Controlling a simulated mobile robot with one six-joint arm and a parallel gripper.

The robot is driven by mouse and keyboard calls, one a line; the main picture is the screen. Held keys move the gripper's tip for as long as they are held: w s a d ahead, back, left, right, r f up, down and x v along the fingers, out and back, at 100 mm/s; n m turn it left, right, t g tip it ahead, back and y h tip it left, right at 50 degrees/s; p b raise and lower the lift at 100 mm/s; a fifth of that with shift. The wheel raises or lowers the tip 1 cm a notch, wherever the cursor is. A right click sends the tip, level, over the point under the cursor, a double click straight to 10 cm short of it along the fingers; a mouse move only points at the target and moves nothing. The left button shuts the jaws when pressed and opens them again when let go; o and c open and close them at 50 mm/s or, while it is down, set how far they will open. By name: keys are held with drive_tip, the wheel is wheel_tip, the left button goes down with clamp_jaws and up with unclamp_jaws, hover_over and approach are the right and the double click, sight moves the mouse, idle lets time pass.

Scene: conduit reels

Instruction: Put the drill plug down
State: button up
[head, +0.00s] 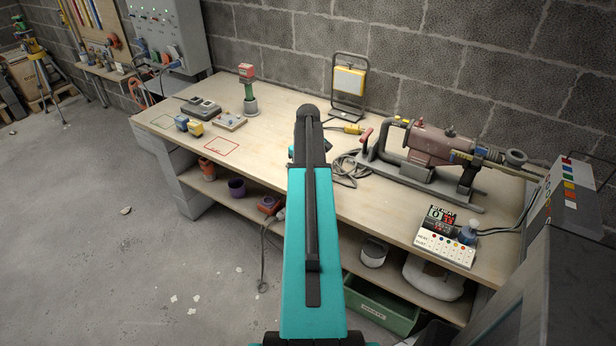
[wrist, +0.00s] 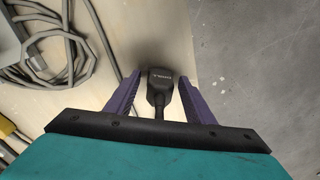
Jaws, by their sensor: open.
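The drill plug (wrist: 160,86) is black with pale lettering in the wrist view, its cable running down toward my wrist. It is over the pale bench top near the front edge, with a dark shadow around it. My gripper (wrist: 160,75) is open, its purple fingers on either side of the plug with a small gap at each side. I cannot tell whether the plug rests fully on the wood. In the head view my arm hides the plug and most of the gripper. The workbench (head: 285,105) shows around the arm.
A coiled grey cable (wrist: 62,50) lies left in the wrist view. In the head view a big drill (head: 435,145) lies right, a work lamp (head: 349,80) stands behind, and a red outlined square (head: 221,145) marks clear bench at left. Open floor (head: 90,230) lies in front.

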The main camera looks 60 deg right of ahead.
drive_tip(key=shift+r, duration=0.1)
wheel_tip(320, 180, up, 13)
drive_tip(key=b, duration=0.2)
idle(0.8)
idle(0.7)
drive_tip(key=w+a+f+n+g, duration=0.1)
drive_tip(key=w+a+f, duration=0.2)
drive_tip(key=a+f, duration=0.75)
drive_tip(key=w+a+f+n+g+y, duration=0.1)
drive_tip(key=w+a+f, duration=0.2)
drive_tip(key=a+f, duration=0.75)
drive_tip(key=w+a+f, duration=0.3)
drive_tip(key=a+f, duration=0.7)
drive_tip(key=a, duration=0.2)
drive_tip(key=s+a+f+g, duration=0.1)
drive_tip(key=s+a+f, duration=0.15)
drive_tip(key=a, duration=0.25)
drive_tip(key=s+a+f+n, duration=0.1)
drive_tip(key=s+a+f, duration=0.1)
drive_tip(key=a+f, duration=0.25)
drive_tip(key=s+a+f+g, duration=0.1)
drive_tip(key=s+a+f, duration=0.15)
drive_tip(key=a, duration=0.25)
drive_tip(key=s+a+f+n+g, duration=0.1)
drive_tip(key=s+a+f, duration=0.3)
drive_tip(key=s, duration=0.3)
drive_tip(key=s+a+f+h, duration=0.1)
drive_tip(key=s+a+f, duration=0.3)
drive_tip(key=s+a, duration=0.3)
drive_tip(key=shift+n+g, duration=0.4)
